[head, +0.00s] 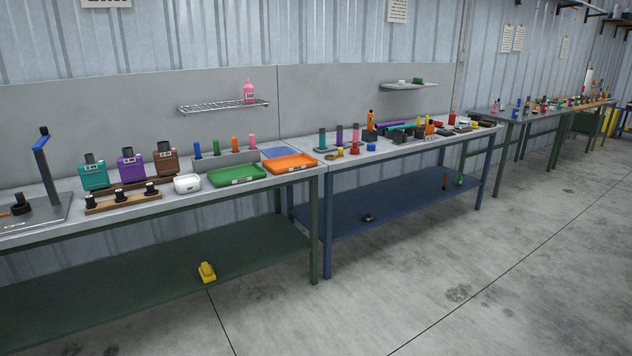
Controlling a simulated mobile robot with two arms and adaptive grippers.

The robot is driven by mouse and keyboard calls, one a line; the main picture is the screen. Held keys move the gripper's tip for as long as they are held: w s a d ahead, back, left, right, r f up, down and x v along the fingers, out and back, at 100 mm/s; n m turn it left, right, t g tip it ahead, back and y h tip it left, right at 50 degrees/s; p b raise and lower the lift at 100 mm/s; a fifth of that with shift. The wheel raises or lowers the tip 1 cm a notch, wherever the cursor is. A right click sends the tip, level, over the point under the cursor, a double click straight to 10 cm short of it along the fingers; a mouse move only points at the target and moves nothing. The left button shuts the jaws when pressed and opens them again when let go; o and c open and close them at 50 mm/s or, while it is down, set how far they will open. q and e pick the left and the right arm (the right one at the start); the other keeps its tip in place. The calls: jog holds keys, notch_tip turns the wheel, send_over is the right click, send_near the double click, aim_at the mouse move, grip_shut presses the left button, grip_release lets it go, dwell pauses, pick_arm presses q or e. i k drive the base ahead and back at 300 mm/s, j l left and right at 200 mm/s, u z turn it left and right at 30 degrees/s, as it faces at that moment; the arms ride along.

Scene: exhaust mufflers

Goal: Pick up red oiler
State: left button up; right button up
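Two red upright objects could be the red oiler; they are too small to tell. One is a slim red object with a wider foot (355,149) near the front of the blue-legged bench (345,163). The other is a small red bottle-like object (452,119) with a yellowish top, farther back on the same bench. Both stand upright among other items. Neither of my grippers is in view.
The nearer green-legged bench (170,208) holds a green tray (237,177), an orange tray (290,164) and several colored canisters. A wire shelf with a pink bottle (249,92) hangs above. The concrete floor (470,270) before the benches is clear.

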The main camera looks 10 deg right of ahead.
aim_at(452, 120)
jog(key=i+l+z, duration=0.1)
jog(key=i+z, duration=0.25)
jog(key=i, duration=0.2)
jog(key=i+z, duration=0.4)
jog(key=i+j+z, duration=0.35)
jog(key=i, duration=0.25)
jog(key=i+l, duration=0.15)
jog(key=i, duration=0.65)
jog(key=i+l+z, duration=0.1)
jog(key=i, duration=0.75)
jog(key=i+j+u, duration=0.1)
jog(key=i, duration=0.95)
jog(key=i+j, duration=0.25)
jog(key=i, duration=0.8)
jog(key=i+u, duration=0.2)
jog(key=u, duration=0.2)
jog(key=i+u, duration=0.25)
jog(key=u, duration=0.15)
